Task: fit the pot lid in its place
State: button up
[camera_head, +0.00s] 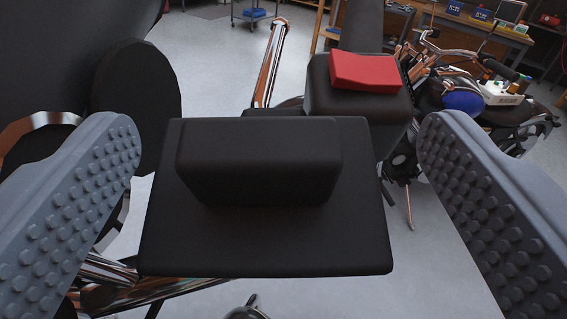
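My gripper (280,165) is open, with its two grey studded fingers wide apart at the left and right of the view. Between and beyond them is a dark, flat, square piece (270,245) with a thick block-shaped grip (258,165) standing on it; this may be the pot lid, but I cannot tell for sure. Neither finger visibly touches the block. Behind it stands a black box (350,105) with a red wedge-shaped piece (364,71) on top. No pot is clearly recognisable.
A large round black disc (137,90) stands at the left, close behind the left finger. A motorcycle with a blue rounded part (463,103) is at the right. Workbenches (470,30) and a small cart (252,12) are at the back. Grey floor (215,65) shows open behind.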

jog(key=shift+s+a+f, duration=0.1)
jog(key=shift+a, duration=0.15)
jog(key=shift+s, duration=0.25)
jog(key=s+d+b, duration=0.2)
jog(key=s, duration=1.1)
jog(key=shift+d+r, duration=0.15)
jog(key=shift+r, duration=0.2)
jog(key=s+d+r+m+h+b, duration=0.1)
jog(key=s+r+m+h+b, duration=0.25)
jog(key=r, duration=1.25)
jog(key=s+a+r+g+b, duration=0.1)
jog(key=s+r, duration=0.5)
jog(key=s, duration=0.2)
jog(key=s+a+r+g+y+b, duration=0.1)
jog(key=s+a+r+b, duration=0.1)
jog(key=s+r, duration=0.4)
jog(key=s, duration=0.3)
jog(key=shift+a, duration=0.2)
